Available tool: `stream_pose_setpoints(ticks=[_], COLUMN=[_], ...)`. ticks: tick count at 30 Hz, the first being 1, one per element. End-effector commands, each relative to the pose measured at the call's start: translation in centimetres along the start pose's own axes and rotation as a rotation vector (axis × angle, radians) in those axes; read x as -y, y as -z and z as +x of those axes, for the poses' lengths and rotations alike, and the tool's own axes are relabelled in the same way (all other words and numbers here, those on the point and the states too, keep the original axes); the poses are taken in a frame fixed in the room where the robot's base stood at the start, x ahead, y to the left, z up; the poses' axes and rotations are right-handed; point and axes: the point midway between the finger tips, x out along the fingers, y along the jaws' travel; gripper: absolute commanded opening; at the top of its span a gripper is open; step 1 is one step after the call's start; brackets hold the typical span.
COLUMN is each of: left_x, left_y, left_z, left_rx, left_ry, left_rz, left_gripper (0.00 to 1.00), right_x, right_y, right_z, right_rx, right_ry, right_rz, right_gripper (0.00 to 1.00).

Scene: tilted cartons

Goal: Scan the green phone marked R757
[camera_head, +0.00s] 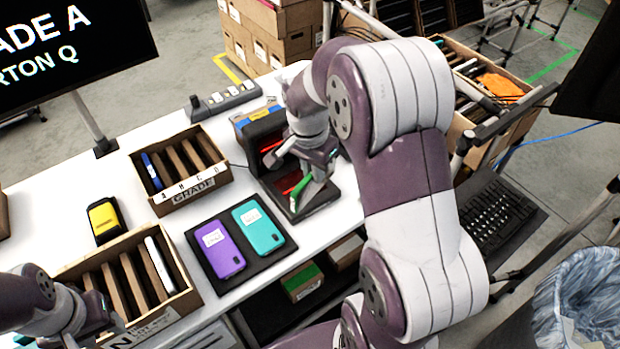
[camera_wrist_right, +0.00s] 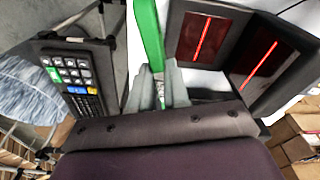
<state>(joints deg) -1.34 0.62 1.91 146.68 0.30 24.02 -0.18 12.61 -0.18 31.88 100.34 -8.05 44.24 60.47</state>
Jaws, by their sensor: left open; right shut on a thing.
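A green phone (camera_wrist_right: 149,37) is held edge-on in my right gripper (camera_wrist_right: 167,88), in the right wrist view. In the head view the green phone (camera_head: 300,192) shows as a thin green strip. My right gripper (camera_head: 312,181) is shut on it, right at the black scanner (camera_head: 263,132). Red lines glow on the scanner's dark windows (camera_wrist_right: 199,38), beside the phone. The label R757 cannot be read. My left gripper (camera_head: 100,333) is open at the lower left, near the lower carton, and is partly cut off by the frame edge.
A purple phone (camera_head: 219,249) and a teal phone (camera_head: 258,227) lie on a black mat (camera_head: 210,287). A GRADE carton (camera_head: 193,190) with dividers holds a blue item. A lower divided carton (camera_head: 187,297) holds a white item. A yellow device (camera_head: 104,219) lies left. A monitor (camera_head: 60,45) stands behind.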

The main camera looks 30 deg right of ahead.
Motion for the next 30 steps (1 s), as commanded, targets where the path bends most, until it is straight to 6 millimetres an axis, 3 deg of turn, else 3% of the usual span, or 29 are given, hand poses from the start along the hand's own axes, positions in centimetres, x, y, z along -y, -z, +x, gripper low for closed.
stream_pose_setpoints(ticks=[15,30], left_x=[0.0,0.0], left_y=[-0.4,-0.4], left_z=[3.5,3.7], left_rx=[0.000,0.000], left_ry=[0.000,0.000], left_rz=[0.000,0.000], left_gripper=[0.45,0.45], right_x=[4.2,4.8], right_y=[0.9,1.0], right_z=[4.7,5.0], right_rx=[-0.002,-0.002], right_ry=[0.000,0.001], right_rz=[0.016,0.015], right_gripper=[0.00,0.00])
